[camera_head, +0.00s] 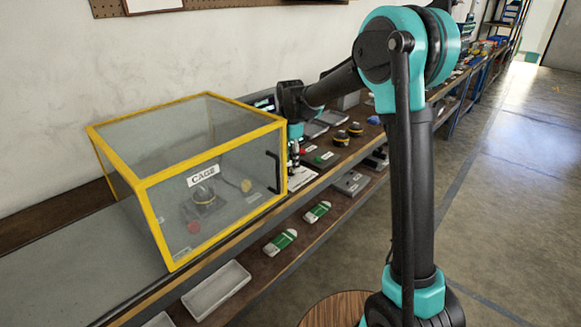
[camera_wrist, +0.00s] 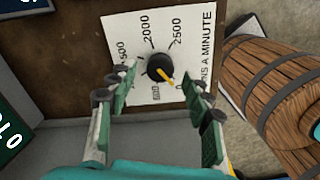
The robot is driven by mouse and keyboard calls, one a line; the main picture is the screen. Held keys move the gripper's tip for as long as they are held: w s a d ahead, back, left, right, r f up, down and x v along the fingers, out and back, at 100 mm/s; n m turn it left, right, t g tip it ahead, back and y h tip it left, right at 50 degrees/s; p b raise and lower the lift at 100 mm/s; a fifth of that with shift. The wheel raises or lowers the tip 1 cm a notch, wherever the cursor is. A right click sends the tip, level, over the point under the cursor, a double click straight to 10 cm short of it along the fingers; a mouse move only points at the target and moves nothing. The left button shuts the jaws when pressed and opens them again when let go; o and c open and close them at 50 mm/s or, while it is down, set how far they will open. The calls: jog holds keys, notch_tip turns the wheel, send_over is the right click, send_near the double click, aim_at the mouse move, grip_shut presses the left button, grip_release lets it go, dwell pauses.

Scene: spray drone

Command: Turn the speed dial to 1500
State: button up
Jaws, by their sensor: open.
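The speed dial (camera_wrist: 158,67) is a round black knob with a yellow pointer, on a white scale plate (camera_wrist: 192,22) in the wrist view. The plate reads 2000 and 2500, a partly covered number ending in 500 at the left, and part of "A MINUTE" at the right. The pointer aims to the lower right, away from the 2000 mark. My gripper (camera_wrist: 161,94) is open, with one green-padded finger on each side of the knob. I cannot tell whether either finger touches it. In the head view my gripper (camera_head: 293,158) is over the bench just right of the cage; the dial cannot be made out there.
A clear cage (camera_head: 215,188) with a yellow frame and black handle stands left of my gripper. Black knobs (camera_head: 341,138) and small devices line the bench behind. A lower shelf holds green-and-white items (camera_head: 280,241) and a grey tray (camera_head: 216,290). Floor at right is open.

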jog(key=shift+f, duration=1.15)
jog(key=shift+c, duration=0.6)
grip_shut()
